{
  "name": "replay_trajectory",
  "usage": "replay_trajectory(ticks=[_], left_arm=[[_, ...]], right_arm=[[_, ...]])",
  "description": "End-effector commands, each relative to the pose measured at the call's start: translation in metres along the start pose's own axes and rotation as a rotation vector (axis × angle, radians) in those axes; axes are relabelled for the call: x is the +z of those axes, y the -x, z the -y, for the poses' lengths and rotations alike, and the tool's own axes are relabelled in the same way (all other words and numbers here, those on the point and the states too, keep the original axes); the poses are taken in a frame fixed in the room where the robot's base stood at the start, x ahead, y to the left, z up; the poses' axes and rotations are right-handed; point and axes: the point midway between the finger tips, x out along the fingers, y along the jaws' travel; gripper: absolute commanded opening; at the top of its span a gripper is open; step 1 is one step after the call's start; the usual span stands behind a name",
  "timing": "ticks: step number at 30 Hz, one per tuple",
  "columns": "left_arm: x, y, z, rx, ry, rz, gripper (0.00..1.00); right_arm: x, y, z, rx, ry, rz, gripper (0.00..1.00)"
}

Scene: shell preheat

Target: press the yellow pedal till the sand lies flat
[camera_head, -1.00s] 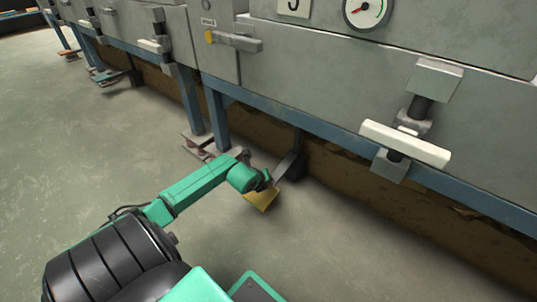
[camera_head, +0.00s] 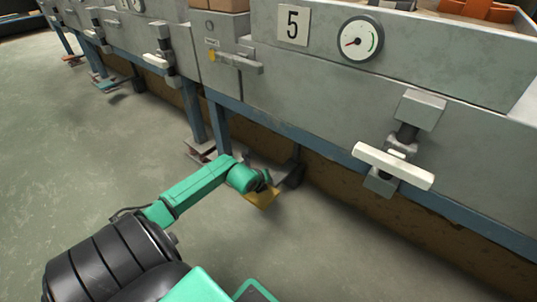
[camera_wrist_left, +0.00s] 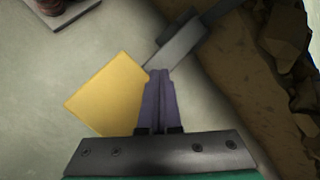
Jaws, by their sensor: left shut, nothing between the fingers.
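The yellow pedal (camera_head: 262,198) is a flat square plate low near the floor, below the grey machine marked 5. It also shows in the left wrist view (camera_wrist_left: 108,95), on a grey metal arm (camera_wrist_left: 182,45) that runs under the machine. My left gripper (camera_head: 268,182) is at the pedal's inner edge, where the plate joins its arm. In the wrist view the shut, empty fingers (camera_wrist_left: 158,74) overlap that edge; I cannot tell whether they touch it. No sand surface inside the machine can be made out. My right gripper is out of view.
The machine has a white gauge (camera_head: 360,39) and a white-handled clamp (camera_head: 393,166). A blue frame leg (camera_head: 219,126) stands left of the pedal. Brown, rough material (camera_wrist_left: 245,90) with rocky lumps lies under the machine. The floor (camera_head: 330,250) in front is clear.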

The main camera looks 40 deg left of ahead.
Motion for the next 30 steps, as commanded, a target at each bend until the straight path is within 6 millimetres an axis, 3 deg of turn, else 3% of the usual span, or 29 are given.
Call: replay_trajectory(ticks=[5, 20, 30], left_arm=[[0.002, 0.001, 0.002, -0.003, 0.0, 0.002, 0.0], [0.027, 0.036, 0.027, -0.005, 0.001, 0.004, 0.0], [0.027, 0.035, 0.027, -0.005, 0.0, 0.004, 0.0]], right_arm=[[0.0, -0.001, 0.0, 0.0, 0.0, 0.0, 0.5], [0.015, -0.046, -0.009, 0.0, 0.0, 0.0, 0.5], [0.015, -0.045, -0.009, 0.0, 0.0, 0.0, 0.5]])
